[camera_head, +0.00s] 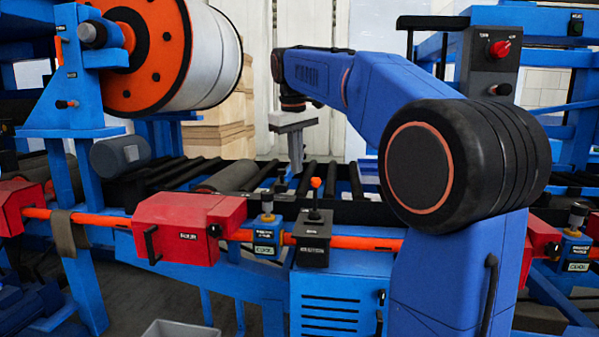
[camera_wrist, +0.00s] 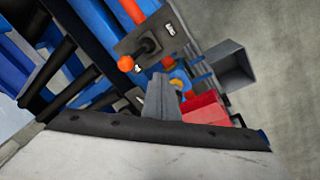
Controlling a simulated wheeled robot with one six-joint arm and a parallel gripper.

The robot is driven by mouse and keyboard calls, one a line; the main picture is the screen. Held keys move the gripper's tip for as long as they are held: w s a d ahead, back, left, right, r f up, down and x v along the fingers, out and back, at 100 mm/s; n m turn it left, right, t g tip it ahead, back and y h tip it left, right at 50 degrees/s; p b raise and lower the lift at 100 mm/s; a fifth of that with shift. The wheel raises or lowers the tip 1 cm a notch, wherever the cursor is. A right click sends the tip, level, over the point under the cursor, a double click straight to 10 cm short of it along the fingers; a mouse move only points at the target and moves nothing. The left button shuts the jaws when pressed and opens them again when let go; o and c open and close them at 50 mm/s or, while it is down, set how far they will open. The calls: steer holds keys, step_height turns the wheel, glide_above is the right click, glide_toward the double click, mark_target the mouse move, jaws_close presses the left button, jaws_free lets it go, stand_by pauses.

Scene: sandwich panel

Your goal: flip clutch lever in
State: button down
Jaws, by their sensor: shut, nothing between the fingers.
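A short black lever with an orange ball knob (camera_head: 316,183) stands upright on a dark box (camera_head: 314,240) on the front rail. The box's label is too small to read, so I cannot tell whether this is the clutch lever. The orange knob also shows in the wrist view (camera_wrist: 125,63), up and left of my fingers. My gripper (camera_head: 297,168) points down, shut and empty, above the rollers and behind the knob in the head view. In the wrist view, my gripper (camera_wrist: 160,82) shows as closed grey fingers, apart from the knob.
A red box (camera_head: 185,228) and a blue fitting with a small knob (camera_head: 267,235) are left of the lever box along the orange bar. Dark rollers (camera_head: 320,178) run behind. A large white reel (camera_head: 200,55) stands at the left. A grey bin (camera_wrist: 232,66) is below.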

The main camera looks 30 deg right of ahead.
step_height(320, 180, up, 9)
steer(key=shift+s+a+f, duration=0.15)
steer(key=shift+s+f, duration=0.05)
steer(key=shift+s, duration=0.1)
stand_by(0.5)
steer(key=s+a+f+t, duration=0.1)
steer(key=s+a+f, duration=0.1)
steer(key=s+f, duration=0.8)
steer(key=s+a+f+m+t+y, duration=0.1)
steer(key=s+a+f, duration=0.2)
steer(key=s+f, duration=0.8)
steer(key=s+a+f+m+t, duration=0.1)
steer(key=s+a+f, duration=0.2)
steer(key=s+f, duration=0.7)
step_height(320, 180, down, 8)
steer(key=shift+s+r, duration=0.25)
steer(key=shift+s, duration=0.1)
